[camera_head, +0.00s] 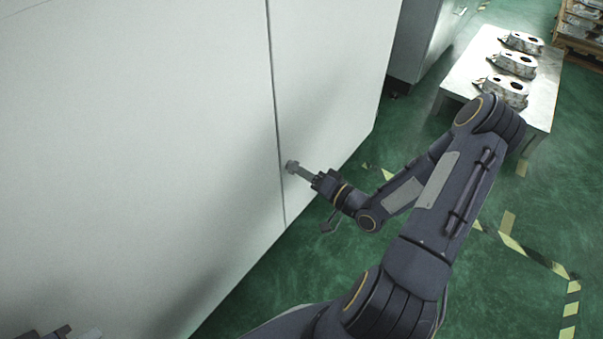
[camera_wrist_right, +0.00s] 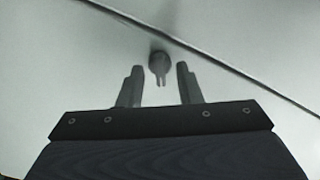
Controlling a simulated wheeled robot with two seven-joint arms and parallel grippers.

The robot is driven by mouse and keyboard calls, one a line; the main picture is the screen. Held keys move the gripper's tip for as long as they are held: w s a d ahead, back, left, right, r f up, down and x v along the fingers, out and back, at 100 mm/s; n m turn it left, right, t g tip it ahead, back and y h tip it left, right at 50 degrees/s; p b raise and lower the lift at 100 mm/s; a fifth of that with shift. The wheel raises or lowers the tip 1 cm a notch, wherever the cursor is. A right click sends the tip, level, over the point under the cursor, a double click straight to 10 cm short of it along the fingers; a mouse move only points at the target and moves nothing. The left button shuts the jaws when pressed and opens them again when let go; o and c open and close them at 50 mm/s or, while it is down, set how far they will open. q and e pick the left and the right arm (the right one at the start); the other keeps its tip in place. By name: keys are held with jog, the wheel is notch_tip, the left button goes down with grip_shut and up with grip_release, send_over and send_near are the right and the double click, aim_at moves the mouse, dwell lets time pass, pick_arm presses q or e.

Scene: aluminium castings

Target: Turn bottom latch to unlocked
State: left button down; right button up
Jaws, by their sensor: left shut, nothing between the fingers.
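The bottom latch (camera_head: 291,166) is a small grey knob on the white cabinet front, beside the dark vertical door seam. In the right wrist view the latch (camera_wrist_right: 160,63) is a round knob with two small prongs, just beyond and between the fingertips. My right gripper (camera_head: 302,172) points at the latch from the right; in the wrist view its fingers (camera_wrist_right: 160,72) are apart with nothing gripped. Whether they touch the latch cannot be told. My left gripper (camera_head: 66,332) is shut and empty at the bottom left edge, partly cut off.
The white cabinet doors (camera_head: 150,130) fill the left and middle. A light table (camera_head: 470,62) with several metal castings (camera_head: 517,64) stands at the upper right. The green floor (camera_head: 520,205) has yellow-black tape (camera_head: 520,252). My right arm crosses the right side.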

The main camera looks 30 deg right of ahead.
jog(key=shift+w+a, duration=0.1)
jog(key=shift+w, duration=0.1)
jog(key=shift+c, duration=0.4)
grip_shut()
